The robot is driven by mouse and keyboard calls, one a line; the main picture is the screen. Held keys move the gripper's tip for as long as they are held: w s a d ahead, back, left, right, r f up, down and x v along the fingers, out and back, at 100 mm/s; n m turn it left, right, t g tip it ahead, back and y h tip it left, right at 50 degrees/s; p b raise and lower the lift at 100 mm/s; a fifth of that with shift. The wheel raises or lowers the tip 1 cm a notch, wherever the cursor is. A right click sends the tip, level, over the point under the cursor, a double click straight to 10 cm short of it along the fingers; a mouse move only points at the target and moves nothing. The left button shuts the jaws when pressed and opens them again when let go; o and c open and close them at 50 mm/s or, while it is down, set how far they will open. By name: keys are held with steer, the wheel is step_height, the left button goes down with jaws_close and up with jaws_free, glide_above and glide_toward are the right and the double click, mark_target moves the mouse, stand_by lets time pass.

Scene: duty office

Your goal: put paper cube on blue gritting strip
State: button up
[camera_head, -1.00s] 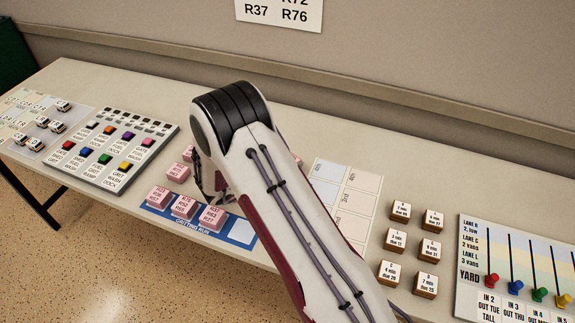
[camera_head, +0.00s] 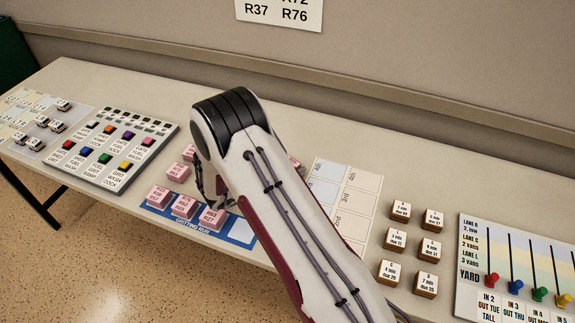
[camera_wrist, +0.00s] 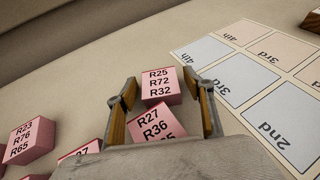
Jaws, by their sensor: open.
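Several pink paper cubes with printed codes lie on the table. One reading R25 R72 R32 (camera_wrist: 160,84) is ahead, near my fingertips in the wrist view; another reading R27 R36 (camera_wrist: 153,124) lies nearer, between the fingers and partly hidden by my gripper's body. My gripper (camera_wrist: 167,92) is open, with one finger on each side. The blue gritting strip (camera_head: 222,238) is at the table's front edge in the head view. It bears three pink cubes (camera_head: 185,206) in a row, with a pale bare slot (camera_head: 241,232) at its right end. My arm hides much of the gripper there.
More pink cubes (camera_head: 178,173) lie behind the strip. A card with ordinal-numbered cells (camera_head: 327,170) lies right of the arm, then several brown-sided blocks (camera_head: 401,211) and a yard board (camera_head: 500,262). A board of coloured pieces (camera_head: 115,150) is at the left. The back of the table is clear.

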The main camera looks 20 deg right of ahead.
steer(key=shift+r, duration=0.1)
steer(key=shift+s+a+r, duration=0.15)
steer(key=shift+a+r, duration=0.1)
steer(key=shift+a, duration=0.25)
steer(key=v, duration=1.1)
steer(key=shift+s+d, duration=0.1)
